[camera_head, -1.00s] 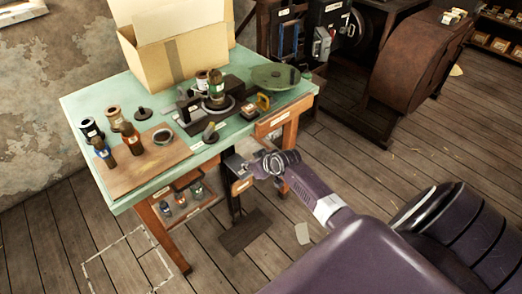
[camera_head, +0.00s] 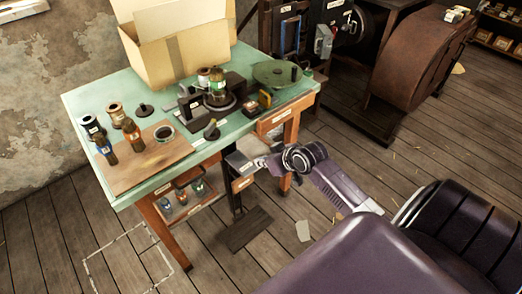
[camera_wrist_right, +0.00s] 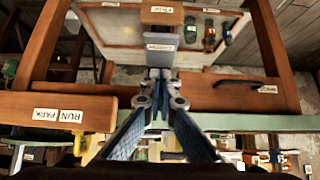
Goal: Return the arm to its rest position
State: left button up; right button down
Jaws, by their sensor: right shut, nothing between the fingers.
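My right arm comes in from the lower right in the head view. My right gripper (camera_head: 264,161) is at the front of the green table, below the tabletop edge and small in that view. In the right wrist view my right gripper (camera_wrist_right: 160,76) has its fingertips together with nothing between them. A grey labelled block (camera_wrist_right: 163,45) appears just beyond the fingertips; I cannot tell whether they touch it. My left gripper is not in view.
The green table (camera_head: 85,97) holds an open cardboard box (camera_head: 185,60), a wooden board (camera_head: 120,178), several bottles and spools, and a press with a round green wheel (camera_head: 277,74). A shelf with bottles hangs below. Plank floor (camera_head: 350,150) lies open to the right.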

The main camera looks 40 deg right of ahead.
dwell(0.8)
jog(key=s+a+f+g, duration=0.1)
jog(key=s+f, duration=0.5)
jog(key=f, duration=0.3)
jog(key=s+a+f+g+h, duration=0.1)
jog(key=s+f+g, duration=0.1)
jog(key=s+f, duration=0.5)
jog(key=s+a+f+g, duration=0.1)
jog(key=s+f, duration=0.3)
jog(key=f, duration=0.8)
jog(key=s+a+f+g, duration=0.1)
jog(key=s+a+f, duration=0.2)
jog(key=s, duration=0.6)
jog(key=s+a+f+n+g, duration=0.1)
jog(key=s+a+f, duration=0.3)
jog(key=s, duration=0.6)
jog(key=s+a+f+g, duration=0.2)
jog(key=s+a+f, duration=0.2)
jog(key=s+f, duration=0.3)
jog(key=s, duration=0.3)
jog(key=shift+s+n, duration=0.15)
jog(key=shift+n, duration=0.15)
